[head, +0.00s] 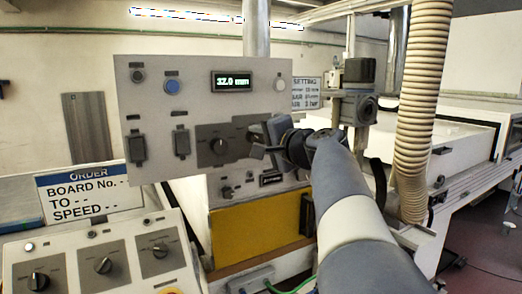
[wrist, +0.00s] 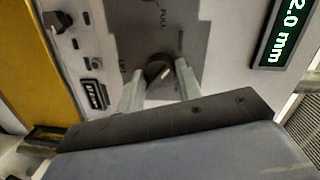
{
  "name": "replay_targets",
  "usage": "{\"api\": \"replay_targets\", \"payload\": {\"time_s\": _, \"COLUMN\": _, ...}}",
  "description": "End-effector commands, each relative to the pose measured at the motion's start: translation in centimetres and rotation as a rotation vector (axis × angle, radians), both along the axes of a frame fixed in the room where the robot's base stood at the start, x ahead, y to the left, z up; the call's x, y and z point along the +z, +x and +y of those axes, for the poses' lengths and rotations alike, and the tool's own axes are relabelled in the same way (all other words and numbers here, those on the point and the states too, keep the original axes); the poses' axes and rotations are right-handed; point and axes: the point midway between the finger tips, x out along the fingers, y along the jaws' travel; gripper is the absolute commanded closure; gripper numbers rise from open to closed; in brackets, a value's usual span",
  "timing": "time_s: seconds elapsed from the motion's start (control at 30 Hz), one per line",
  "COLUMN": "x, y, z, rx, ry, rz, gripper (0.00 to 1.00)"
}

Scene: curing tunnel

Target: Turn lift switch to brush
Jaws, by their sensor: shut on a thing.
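The lift switch appears to be the dark rotary knob (wrist: 158,70) on a dark grey plate in the wrist view. A short pale mark shows on its face. Small labels surround it; "FULL" is legible beyond it, and I cannot read "brush". My gripper (wrist: 160,88) has one pale finger on each side of the knob and is shut on it. In the head view my gripper (head: 262,140) is at the right part of the dark plate (head: 240,130) and hides this knob.
The control panel (head: 140,95) also bears another knob (head: 218,146), a blue button (head: 172,87) and a display (head: 232,81) reading about 32.0 mm. A yellow panel (head: 255,229) lies below. A ribbed hose (head: 420,100) hangs right of my arm. A sloped console (head: 80,255) stands lower left.

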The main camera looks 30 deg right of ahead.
Motion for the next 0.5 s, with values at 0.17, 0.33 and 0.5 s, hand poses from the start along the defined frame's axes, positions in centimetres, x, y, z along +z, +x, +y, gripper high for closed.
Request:
{"api": "replay_targets", "payload": {"time_s": 0.17, "x": -0.13, "y": 0.01, "z": 0.03, "rx": 0.0, "ry": -0.07, "rz": -0.002, "gripper": 0.89}}
{"api": "replay_targets", "payload": {"time_s": 0.33, "x": 0.01, "y": 0.01, "z": 0.03, "rx": 0.0, "ry": -0.103, "rz": -0.004, "gripper": 0.89}}
{"api": "replay_targets", "payload": {"time_s": 0.5, "x": 0.06, "y": 0.01, "z": 0.03, "rx": 0.001, "ry": -0.115, "rz": -0.004, "gripper": 0.89}}
